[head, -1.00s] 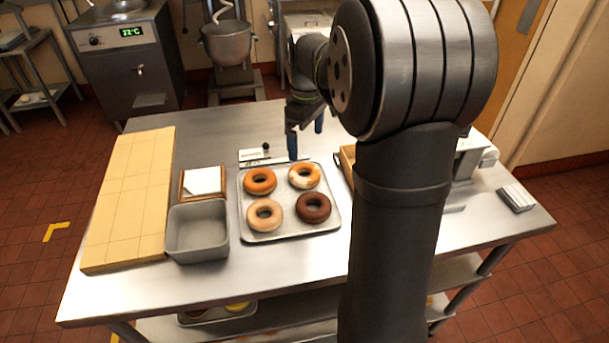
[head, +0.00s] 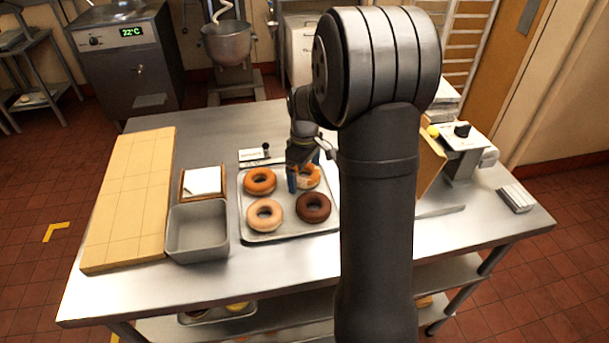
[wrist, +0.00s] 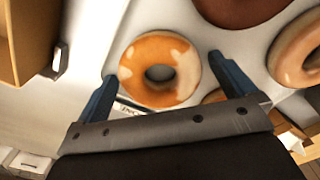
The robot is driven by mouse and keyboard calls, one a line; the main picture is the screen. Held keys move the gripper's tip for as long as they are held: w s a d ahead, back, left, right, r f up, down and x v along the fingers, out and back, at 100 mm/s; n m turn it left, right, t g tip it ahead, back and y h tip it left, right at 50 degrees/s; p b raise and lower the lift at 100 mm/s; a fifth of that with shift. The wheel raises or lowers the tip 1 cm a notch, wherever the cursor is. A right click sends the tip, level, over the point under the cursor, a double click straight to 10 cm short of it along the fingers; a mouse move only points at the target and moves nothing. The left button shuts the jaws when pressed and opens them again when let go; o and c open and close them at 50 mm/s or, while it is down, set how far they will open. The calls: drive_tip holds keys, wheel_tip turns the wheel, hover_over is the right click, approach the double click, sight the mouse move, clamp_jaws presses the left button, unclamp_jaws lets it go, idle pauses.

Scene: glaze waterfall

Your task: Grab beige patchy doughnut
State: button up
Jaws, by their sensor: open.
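The patchy doughnut (head: 312,180), beige-white and orange, lies at the tray's back right. In the wrist view the patchy doughnut (wrist: 150,48) lies between the two blue fingertips, with a gap on each side. My gripper (head: 309,172) is open over it and hides part of it in the head view; the gripper (wrist: 162,69) holds nothing. Whether the fingertips are down at the doughnut's height I cannot tell. The metal tray (head: 275,238) also holds an orange doughnut (head: 260,187), a plain tan one (head: 263,222) and a dark brown one (head: 314,213).
A grey bin (head: 197,245) and a wooden-framed box (head: 187,183) stand left of the tray. A large tan board (head: 125,200) lies at the table's left. An upright tan panel (head: 432,163) stands to the right. The front table strip is clear.

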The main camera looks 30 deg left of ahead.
drive_tip(key=c, duration=0.9)
drive_tip(key=shift+r, duration=0.15)
